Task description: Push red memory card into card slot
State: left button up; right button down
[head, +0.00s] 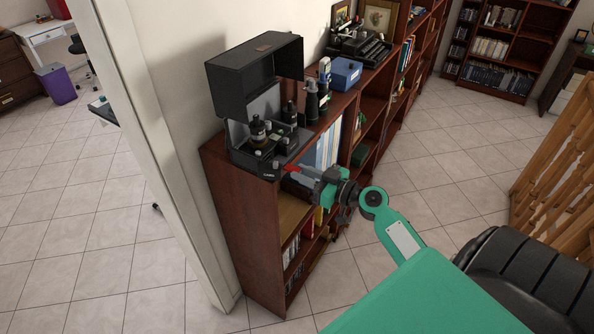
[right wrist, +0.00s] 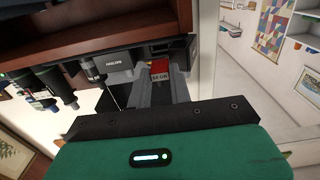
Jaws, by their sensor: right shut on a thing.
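The red memory card (right wrist: 160,67), with a pale label, sits between the fingertips of my right gripper (right wrist: 158,85), which is shut on it. In the head view a bit of red shows by the right gripper (head: 299,173), close to the lower front edge of the black device (head: 262,167) on the bookcase top. The device also shows in the right wrist view (right wrist: 115,66), with pale lettering on its front. The card's far end is at or very close to the device. The slot itself is hidden, and I cannot tell whether the card is in it. My left gripper is not in view.
The device stands on a dark wooden bookcase (head: 240,220) by a wall edge. Black bottles (head: 312,100), a blue box (head: 346,73) and a typewriter (head: 362,46) stand farther along its top. Tiled floor lies open on both sides; a black chair (head: 535,275) is at lower right.

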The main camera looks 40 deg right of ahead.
aim_at(290, 168)
jog(key=shift+s, duration=0.15)
jog(key=shift+w+a+b, duration=0.2)
jog(key=shift+w+b, duration=0.35)
jog(key=shift+b, duration=0.05)
jog(key=shift+x, duration=1.75)
pick_arm(q)
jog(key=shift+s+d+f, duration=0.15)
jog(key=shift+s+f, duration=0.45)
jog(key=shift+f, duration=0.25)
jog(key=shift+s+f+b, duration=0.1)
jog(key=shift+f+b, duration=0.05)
jog(key=shift+b, duration=0.25)
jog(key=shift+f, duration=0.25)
pick_arm(e)
jog(key=shift+r, duration=0.1)
